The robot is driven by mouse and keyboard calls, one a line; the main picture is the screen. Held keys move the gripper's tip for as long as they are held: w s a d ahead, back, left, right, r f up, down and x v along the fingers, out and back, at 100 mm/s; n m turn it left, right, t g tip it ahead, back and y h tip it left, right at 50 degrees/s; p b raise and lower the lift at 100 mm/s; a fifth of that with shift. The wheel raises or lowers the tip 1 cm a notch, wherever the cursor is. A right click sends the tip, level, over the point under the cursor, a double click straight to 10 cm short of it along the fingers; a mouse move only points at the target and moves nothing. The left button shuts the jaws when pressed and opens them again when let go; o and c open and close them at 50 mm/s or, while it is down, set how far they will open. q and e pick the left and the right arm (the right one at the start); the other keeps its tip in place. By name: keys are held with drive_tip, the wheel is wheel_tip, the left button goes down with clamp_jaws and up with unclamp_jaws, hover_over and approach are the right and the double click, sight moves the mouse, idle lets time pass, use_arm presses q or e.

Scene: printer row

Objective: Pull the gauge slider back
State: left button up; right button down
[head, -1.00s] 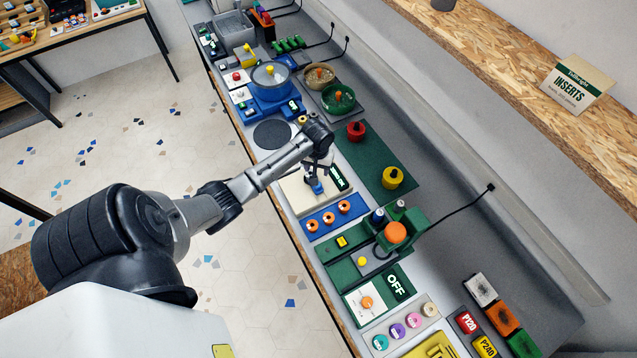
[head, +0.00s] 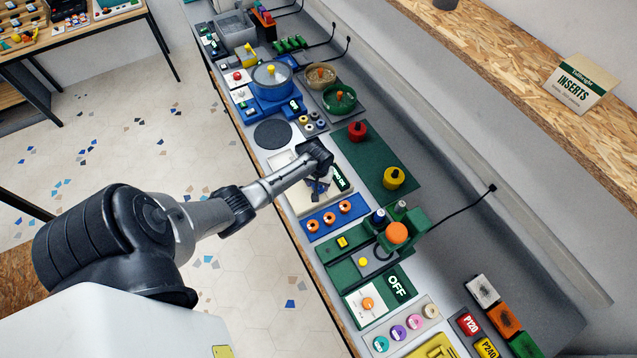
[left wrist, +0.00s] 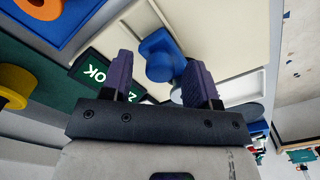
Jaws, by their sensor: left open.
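The gauge is a cream box (head: 302,201) on the bench with a dark display (head: 341,179). The blue slider knob (left wrist: 157,52) stands on the top, between the tips of my left gripper (left wrist: 160,76). The jaws are open, with a purple finger on each side of the knob. In the head view my left gripper (head: 319,187) is over the gauge and mostly hides the knob. My right gripper is out of view.
A blue tray with orange rings (head: 329,216) sits just below the gauge. A green mat (head: 376,160) with red and yellow knobs lies right of it. A round dark pad (head: 272,134) is above it. A green machine (head: 415,227) stands lower right.

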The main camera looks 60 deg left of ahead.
use_arm(q)
drive_tip(key=shift+c, duration=0.5)
clamp_jaws()
drive_tip(key=shift+d+r+p, duration=0.15)
drive_tip(key=shift+d+p, duration=0.15)
drive_tip(key=shift+p, duration=0.05)
drive_tip(key=d+p, duration=0.2)
drive_tip(key=shift+d, duration=0.35)
drive_tip(key=shift+c, duration=0.6)
unclamp_jaws()
drive_tip(key=shift+d, duration=0.1)
drive_tip(key=shift+o, duration=1.1)
